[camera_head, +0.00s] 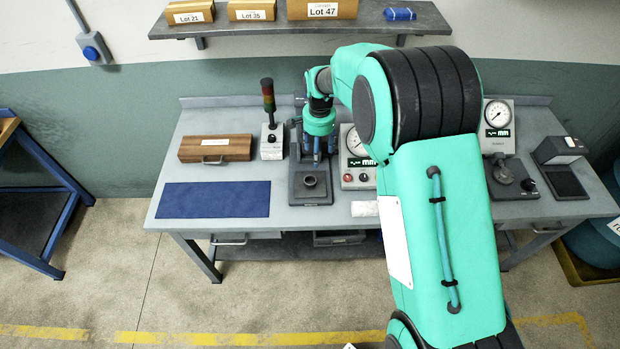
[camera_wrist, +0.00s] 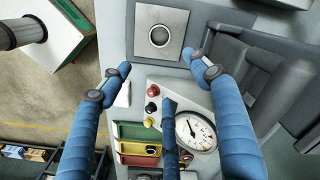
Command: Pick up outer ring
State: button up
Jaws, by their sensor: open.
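A small dark round part, which looks like the outer ring (camera_head: 310,181), sits on a grey base plate (camera_head: 311,199) near the middle of the bench. In the wrist view the round part (camera_wrist: 159,36) lies in the square plate near the top, beyond the fingertips. I cannot clearly tell the ring from its seat. My gripper (camera_head: 318,150) hangs over the bench, just behind the round part in the head view. In the wrist view its blue fingers (camera_wrist: 158,75) are spread apart with nothing between them. The fingers do not appear to touch the ring.
A gauge box (camera_head: 355,160) stands close right of the plate; its dial (camera_wrist: 195,130) also shows in the wrist view. A signal lamp (camera_head: 269,125) and wooden box (camera_head: 214,148) stand left. A blue mat (camera_head: 214,199) lies empty. A shelf (camera_head: 300,22) is above.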

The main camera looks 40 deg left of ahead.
jog(key=shift+s+a+f, duration=0.85)
jog(key=shift+a+f, duration=0.1)
jog(key=shift+a, duration=0.05)
jog(key=shift+f, duration=0.1)
jog(key=p, duration=0.2)
send_over(310, 183)
jog(key=shift+w+f, duration=0.15)
jog(key=shift+f, duration=4.05)
jog(key=shift+f, duration=0.15)
jog(key=shift+s+d+f, duration=0.1)
jog(key=shift+s+f, duration=0.1)
jog(key=shift+f, duration=1.25)
jog(key=shift+f+p, duration=0.4)
jog(key=shift+f, duration=0.6)
